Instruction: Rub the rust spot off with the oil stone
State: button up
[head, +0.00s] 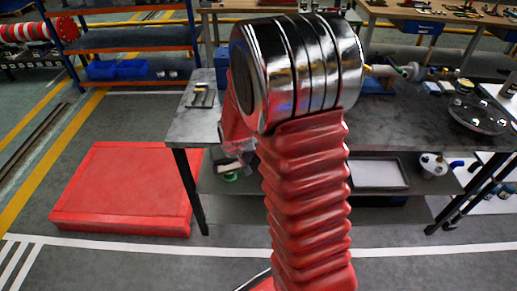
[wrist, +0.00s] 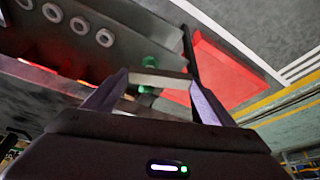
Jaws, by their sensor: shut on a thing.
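My gripper (wrist: 158,82) is shut on a pale grey-beige bar, the oil stone (wrist: 160,77), which spans the two fingertips in the wrist view. In the head view my gripper (head: 236,156) is partly hidden behind my own arm, by the left part of the grey workbench (head: 385,125). A pale block, seemingly the oil stone, shows at its lower end. I cannot make out the rust spot in either view.
A red platform (head: 125,188) lies on the floor left of the bench. A green item (wrist: 150,63) shows beyond the stone.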

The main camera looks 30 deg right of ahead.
jog(key=a+f+n, duration=0.1)
jog(key=a+f, duration=0.2)
jog(key=a, duration=0.3)
jog(key=a+f+n+y, duration=0.1)
jog(key=a+f, duration=0.3)
jog(key=a, duration=0.2)
jog(key=shift+s+a+n, duration=0.15)
jog(key=shift+s+n, duration=0.05)
jog(key=shift+n, duration=0.1)
